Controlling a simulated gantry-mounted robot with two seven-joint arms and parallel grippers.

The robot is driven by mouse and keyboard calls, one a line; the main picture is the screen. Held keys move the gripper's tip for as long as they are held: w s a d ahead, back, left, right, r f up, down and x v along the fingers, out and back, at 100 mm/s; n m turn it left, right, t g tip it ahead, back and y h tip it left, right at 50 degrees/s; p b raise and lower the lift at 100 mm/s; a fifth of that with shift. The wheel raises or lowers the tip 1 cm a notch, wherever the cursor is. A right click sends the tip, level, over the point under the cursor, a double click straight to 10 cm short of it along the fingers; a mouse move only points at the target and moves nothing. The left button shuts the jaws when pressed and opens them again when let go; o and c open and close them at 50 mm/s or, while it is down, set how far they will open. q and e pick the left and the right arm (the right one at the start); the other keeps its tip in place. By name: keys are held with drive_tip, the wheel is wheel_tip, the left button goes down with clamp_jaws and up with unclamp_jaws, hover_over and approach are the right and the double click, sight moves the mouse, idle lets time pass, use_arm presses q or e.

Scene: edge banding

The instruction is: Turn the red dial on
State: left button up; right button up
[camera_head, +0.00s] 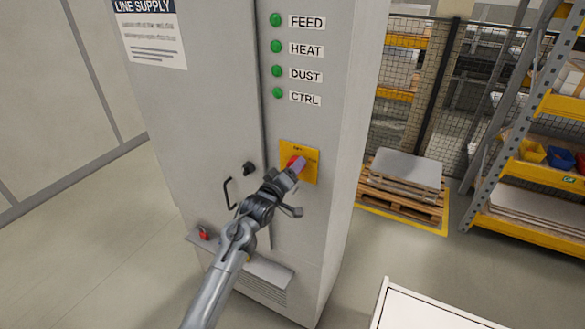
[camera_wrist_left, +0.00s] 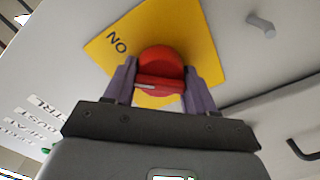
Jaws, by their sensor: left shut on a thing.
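The red dial (camera_head: 291,161) sits on a yellow plate (camera_head: 312,176) on the front of the grey cabinet, partly hidden by my gripper in the head view. In the left wrist view the dial (camera_wrist_left: 161,62) is round with a raised grip bar. A white mark shows on the bar's left part, and the word ON is on the plate (camera_wrist_left: 202,38) to the upper left. My left gripper (camera_head: 297,165) is shut on the dial, with one purple finger on each side of it (camera_wrist_left: 159,82). My right gripper is not in view.
Green lamps (camera_head: 277,70) labelled FEED, HEAT, DUST and CTRL are lit above the plate. A black knob (camera_head: 249,168) and a black handle (camera_head: 229,194) stick out left of my gripper. A ledge with a red item (camera_head: 203,234) is lower left. A pallet (camera_head: 403,190) stands right.

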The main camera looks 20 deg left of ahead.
use_arm(q)
drive_tip(key=m, duration=0.4)
drive_tip(key=shift+m, duration=2.8)
drive_tip(key=o, duration=1)
drive_tip(key=shift+o, duration=0.2)
drive_tip(key=s+a+b, duration=0.1)
drive_tip(key=s, duration=0.9)
drive_tip(key=shift+s+a+b, duration=0.2)
drive_tip(key=shift+s+b, duration=0.1)
drive_tip(key=shift+s, duration=0.1)
